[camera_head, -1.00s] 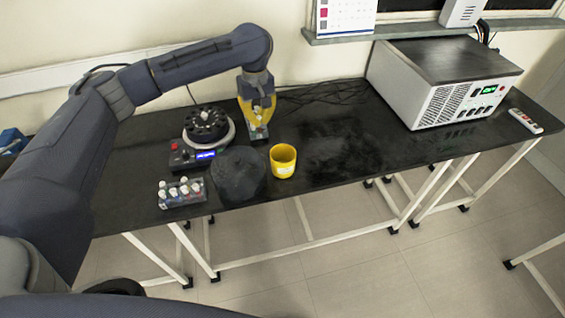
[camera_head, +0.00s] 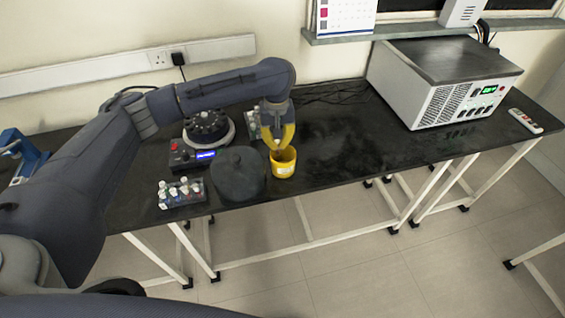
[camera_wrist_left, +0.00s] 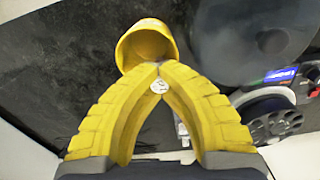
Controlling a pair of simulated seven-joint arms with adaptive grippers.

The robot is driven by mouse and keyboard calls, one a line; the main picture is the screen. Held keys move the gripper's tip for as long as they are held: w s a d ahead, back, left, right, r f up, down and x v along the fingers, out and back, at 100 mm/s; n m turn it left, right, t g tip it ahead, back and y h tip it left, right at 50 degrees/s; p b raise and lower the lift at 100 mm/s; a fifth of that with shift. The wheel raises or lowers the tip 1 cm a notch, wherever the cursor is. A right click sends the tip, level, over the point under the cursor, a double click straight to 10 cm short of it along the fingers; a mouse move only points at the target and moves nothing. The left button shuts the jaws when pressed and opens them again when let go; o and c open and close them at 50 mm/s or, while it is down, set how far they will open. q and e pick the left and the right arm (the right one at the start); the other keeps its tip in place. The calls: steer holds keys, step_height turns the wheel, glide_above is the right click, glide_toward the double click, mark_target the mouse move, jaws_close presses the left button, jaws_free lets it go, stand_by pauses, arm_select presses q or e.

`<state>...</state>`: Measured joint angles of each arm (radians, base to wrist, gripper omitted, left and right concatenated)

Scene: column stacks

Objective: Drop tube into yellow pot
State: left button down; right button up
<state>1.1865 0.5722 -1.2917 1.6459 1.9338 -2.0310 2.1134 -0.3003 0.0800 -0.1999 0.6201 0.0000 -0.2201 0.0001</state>
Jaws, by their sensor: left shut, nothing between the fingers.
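The yellow pot (camera_head: 284,168) stands upright near the table's front edge, its mouth open upward. It also shows in the left wrist view (camera_wrist_left: 133,54), just beyond my fingertips. My left gripper (camera_head: 275,148) is just above and at the back left of the pot's rim. Its yellow fingers (camera_wrist_left: 158,80) meet at the tips. A small white round thing (camera_wrist_left: 159,87), like a tube cap, shows at the tips; I cannot tell whether it is loose, and no tube body is clear. My right gripper is out of view.
A dark round lid (camera_head: 238,175) lies just left of the pot. A rack with several capped tubes (camera_head: 181,194) is further left. Behind stands a centrifuge (camera_head: 207,128) with its rotor exposed. A large grey instrument (camera_head: 445,82) is at right. The table right of the pot is clear.

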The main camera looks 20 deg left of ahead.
arm_select(q)
steer(key=shift+f, duration=0.6)
steer(key=c, duration=1.5)
jaws_free()
steer(key=shift+r, duration=0.1)
step_height(320, 180, up, 12)
steer(key=shift+f, duration=0.1)
